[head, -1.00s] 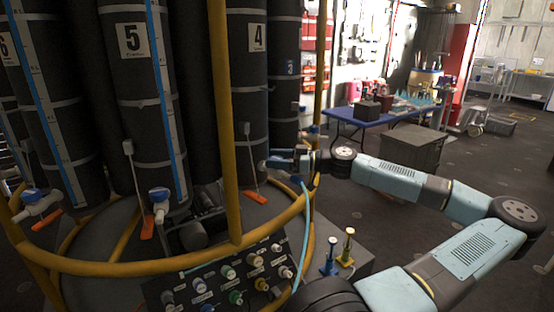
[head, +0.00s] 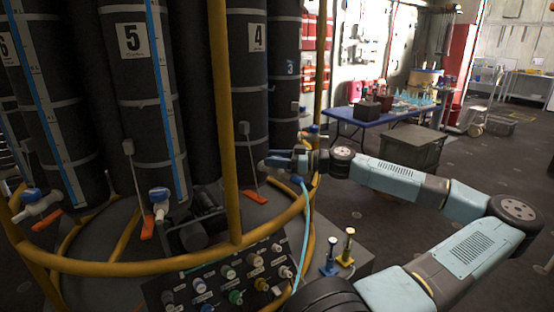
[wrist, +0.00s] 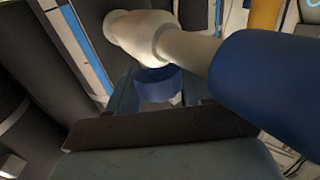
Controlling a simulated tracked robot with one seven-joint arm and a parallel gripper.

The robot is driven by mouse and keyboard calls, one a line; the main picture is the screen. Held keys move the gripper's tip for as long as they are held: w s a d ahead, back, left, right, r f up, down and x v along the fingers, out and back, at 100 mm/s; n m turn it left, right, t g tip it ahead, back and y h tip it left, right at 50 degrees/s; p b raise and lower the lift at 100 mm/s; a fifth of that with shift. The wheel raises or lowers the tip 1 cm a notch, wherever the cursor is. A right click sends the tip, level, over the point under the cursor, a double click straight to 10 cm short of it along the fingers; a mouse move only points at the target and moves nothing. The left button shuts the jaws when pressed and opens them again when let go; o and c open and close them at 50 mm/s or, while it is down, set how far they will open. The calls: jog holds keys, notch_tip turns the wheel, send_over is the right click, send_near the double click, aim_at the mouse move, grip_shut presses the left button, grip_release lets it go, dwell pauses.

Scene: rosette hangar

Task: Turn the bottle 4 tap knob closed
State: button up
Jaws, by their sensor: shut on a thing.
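Bottle 4 (head: 248,100) is a tall dark cylinder with pale bands and a white number label, behind the yellow frame. My gripper (head: 268,162) reaches in from the right at its lower end. In the wrist view the white tap body (wrist: 160,38) crosses above the jaws. The blue tap knob (wrist: 160,84) sits between the two fingers of my gripper (wrist: 158,98), which is shut on it. A larger blue cylindrical part (wrist: 275,85) adjoins the white pipe on the right. In the head view the gripper hides most of the tap, so the knob's angle cannot be told.
A yellow rail (head: 150,266) and post (head: 222,110) stand close around the bottles. Bottle 5 (head: 140,90) stands to the left with its own blue-knobbed tap (head: 159,197). A control panel (head: 225,283) is below. Open floor lies right, before a blue table (head: 372,119).

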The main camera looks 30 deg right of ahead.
jog(key=shift+d+m+t+h, duration=0.1)
jog(key=shift+m+t+h, duration=2.15)
jog(key=shift+h, duration=0.55)
jog(key=o, duration=1)
jog(key=shift+c, duration=0.2)
jog(key=v, duration=1.3)
jog(key=shift+s+d, duration=0.2)
jog(key=shift+s, duration=0.1)
